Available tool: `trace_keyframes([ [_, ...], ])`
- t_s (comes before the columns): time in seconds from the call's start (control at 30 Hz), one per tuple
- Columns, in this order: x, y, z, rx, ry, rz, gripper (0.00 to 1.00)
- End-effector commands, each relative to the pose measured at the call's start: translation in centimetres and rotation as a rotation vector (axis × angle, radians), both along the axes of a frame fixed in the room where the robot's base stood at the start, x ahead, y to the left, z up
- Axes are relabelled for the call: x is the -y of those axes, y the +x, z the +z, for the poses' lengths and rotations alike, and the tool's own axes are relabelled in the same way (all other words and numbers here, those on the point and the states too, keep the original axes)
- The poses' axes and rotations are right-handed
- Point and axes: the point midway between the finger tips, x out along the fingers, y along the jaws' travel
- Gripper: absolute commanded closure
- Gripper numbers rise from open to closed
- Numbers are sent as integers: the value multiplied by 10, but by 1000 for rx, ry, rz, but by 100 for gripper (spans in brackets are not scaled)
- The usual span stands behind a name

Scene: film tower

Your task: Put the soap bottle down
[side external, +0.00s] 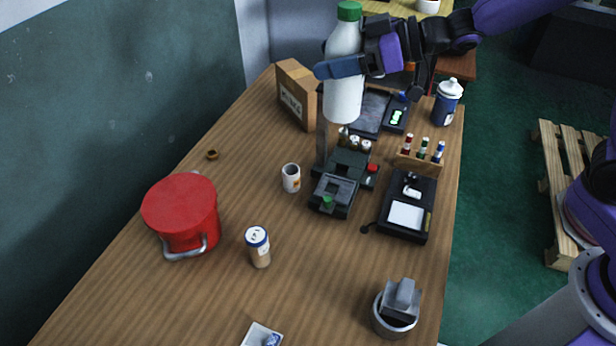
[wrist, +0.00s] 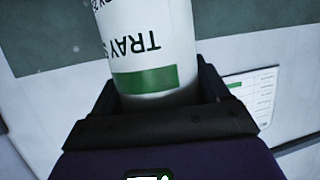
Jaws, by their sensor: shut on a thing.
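A white bottle (side external: 343,88) with a green cap, which I take as the soap bottle, stands out above the far part of the wooden table in the side view. My gripper (side external: 345,66) is shut on its upper body and holds it upright. The bottle appears raised, but its exact height over the table is hard to tell. In the wrist view the bottle (wrist: 150,45) sits between the fingers of my gripper (wrist: 158,92), with a green band and the letters "TRAY" upside down.
The table's left front (side external: 130,300) is clear.

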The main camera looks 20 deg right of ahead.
Motion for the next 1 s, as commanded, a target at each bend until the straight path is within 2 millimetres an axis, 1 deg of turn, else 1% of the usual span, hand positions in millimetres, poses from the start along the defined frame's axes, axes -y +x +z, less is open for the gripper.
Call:
trace_keyframes([
  [0.03,-20,-15,1,4,2,62,82],
  [0.1,-43,-36,0,2,4,141,82],
  [0.17,-61,-55,-1,3,2,208,82],
  [0.2,-73,-67,-1,2,4,251,82],
  [0.3,-96,-97,-3,2,3,351,82],
  [0.4,-113,-121,-4,2,3,429,82],
  [0.6,-135,-159,-7,1,3,548,82],
  [0.73,-144,-178,-10,0,2,607,82],
  [0.8,-143,-176,-22,-7,0,599,82],
  [0.97,-142,-175,-45,-6,0,597,82],
  [1.0,-142,-175,-53,-7,1,598,82],
])
